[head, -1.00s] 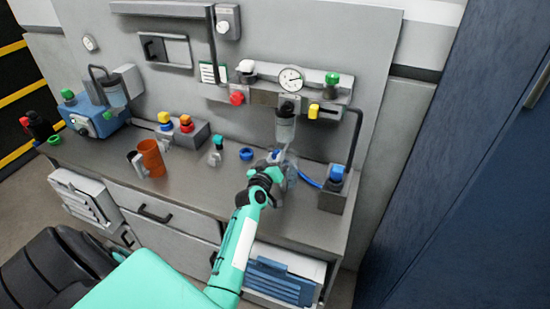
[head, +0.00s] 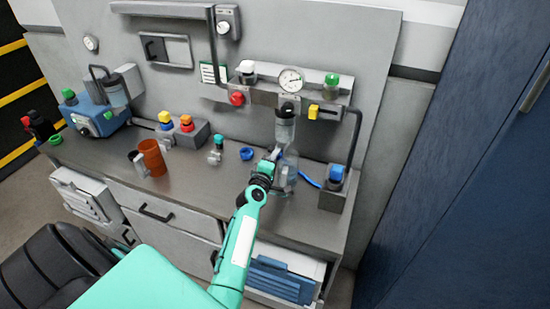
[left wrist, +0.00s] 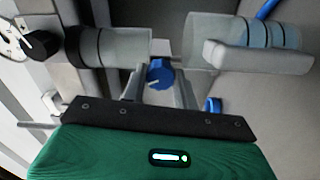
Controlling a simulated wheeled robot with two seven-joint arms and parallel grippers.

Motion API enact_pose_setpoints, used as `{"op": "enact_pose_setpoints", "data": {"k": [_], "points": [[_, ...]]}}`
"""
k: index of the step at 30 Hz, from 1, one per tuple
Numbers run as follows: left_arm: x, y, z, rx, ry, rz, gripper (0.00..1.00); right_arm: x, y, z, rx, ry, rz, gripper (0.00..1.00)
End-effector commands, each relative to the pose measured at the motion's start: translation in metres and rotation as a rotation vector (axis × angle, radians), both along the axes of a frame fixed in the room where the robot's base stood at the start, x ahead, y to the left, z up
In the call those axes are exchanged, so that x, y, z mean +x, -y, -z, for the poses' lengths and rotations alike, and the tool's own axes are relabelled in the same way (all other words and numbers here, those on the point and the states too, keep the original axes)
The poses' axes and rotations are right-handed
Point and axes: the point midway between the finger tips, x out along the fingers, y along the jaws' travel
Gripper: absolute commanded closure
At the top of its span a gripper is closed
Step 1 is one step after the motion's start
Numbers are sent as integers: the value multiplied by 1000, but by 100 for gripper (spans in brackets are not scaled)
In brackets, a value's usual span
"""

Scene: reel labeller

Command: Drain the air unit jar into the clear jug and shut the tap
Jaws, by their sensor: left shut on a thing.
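The air unit jar (head: 285,132), clear with a dark collar, hangs under the gauge rail. In the left wrist view the jar (left wrist: 124,48) lies sideways at the upper left. The clear jug (head: 287,172) stands upright on the bench beneath it. The jug (left wrist: 205,42) shows at the upper right in the wrist view, its mouth facing the jar's lower end, with bluish bands farther down. My left gripper (head: 268,163) is beside the gap between jar and jug. Its fingers are shut on the blue tap (left wrist: 159,73). My right gripper is not in view.
A gauge (head: 291,79), red knob (head: 237,98) and yellow part (head: 314,111) are on the rail above. A blue-topped grey box (head: 334,195) stands right of the jug. A blue ring (head: 246,153) and orange mug (head: 152,158) are to the left. The bench front is clear.

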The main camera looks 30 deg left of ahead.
Motion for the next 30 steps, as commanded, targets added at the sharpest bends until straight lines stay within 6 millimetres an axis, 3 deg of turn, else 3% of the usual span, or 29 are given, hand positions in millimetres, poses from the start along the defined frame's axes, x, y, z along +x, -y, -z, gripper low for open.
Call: {"op": "enact_pose_setpoints", "data": {"k": [15, 30], "points": [[0, 0, 0, -297, 71, -1, 93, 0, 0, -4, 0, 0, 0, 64], [0, 0, 1, -340, 81, -1, 93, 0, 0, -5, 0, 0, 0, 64]]}}
